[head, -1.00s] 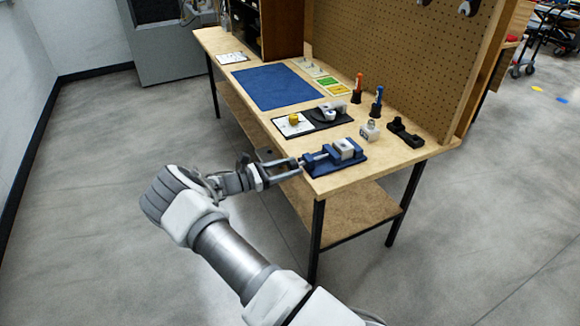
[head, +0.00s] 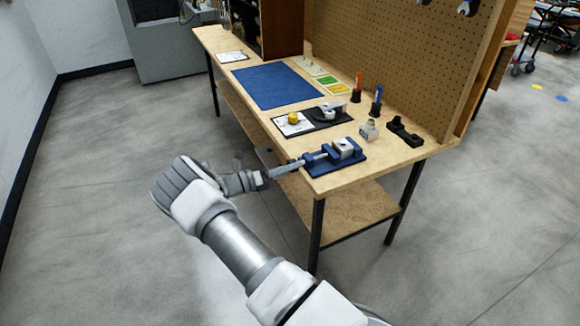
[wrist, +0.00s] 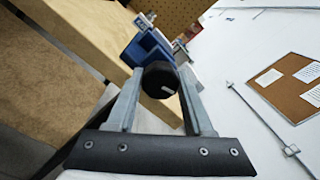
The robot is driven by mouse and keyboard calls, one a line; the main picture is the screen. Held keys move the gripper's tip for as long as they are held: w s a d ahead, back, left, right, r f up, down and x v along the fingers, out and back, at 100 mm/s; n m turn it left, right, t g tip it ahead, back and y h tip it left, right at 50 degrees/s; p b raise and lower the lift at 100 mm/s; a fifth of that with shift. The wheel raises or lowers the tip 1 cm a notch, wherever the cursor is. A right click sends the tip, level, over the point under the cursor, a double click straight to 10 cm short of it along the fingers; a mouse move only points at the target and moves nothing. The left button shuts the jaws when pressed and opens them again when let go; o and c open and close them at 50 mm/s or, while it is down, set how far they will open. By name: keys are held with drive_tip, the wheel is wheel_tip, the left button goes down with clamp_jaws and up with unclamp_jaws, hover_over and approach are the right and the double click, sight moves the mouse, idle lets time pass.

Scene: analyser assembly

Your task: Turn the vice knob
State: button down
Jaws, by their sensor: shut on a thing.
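The blue vice (head: 335,158) with its grey jaw block sits at the near corner of the wooden workbench. It also shows in the wrist view (wrist: 146,48). The vice knob (wrist: 160,80) is a round black end with a white mark, facing the wrist camera. My gripper (wrist: 160,92) is shut on the knob, with one finger on each side of it. In the head view my gripper (head: 283,169) reaches the vice's end from the left of the bench edge. There the knob is hidden by the fingers.
The bench (head: 345,183) also holds a black plate (head: 325,115) with parts, a clear block (head: 369,131), a black bracket (head: 405,132), two upright tools and a blue mat (head: 275,86). A pegboard (head: 400,60) stands behind. Floor left of the bench is free.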

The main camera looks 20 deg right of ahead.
drive_tip(key=shift+n, duration=0.5)
drive_tip(key=shift+c, duration=1.5)
unclamp_jaws()
drive_tip(key=a, duration=1.7)
drive_tip(key=shift+s+a+f, duration=0.15)
drive_tip(key=shift+a+f, duration=0.1)
drive_tip(key=shift+f, duration=0.05)
drive_tip(key=shift+r, duration=0.1)
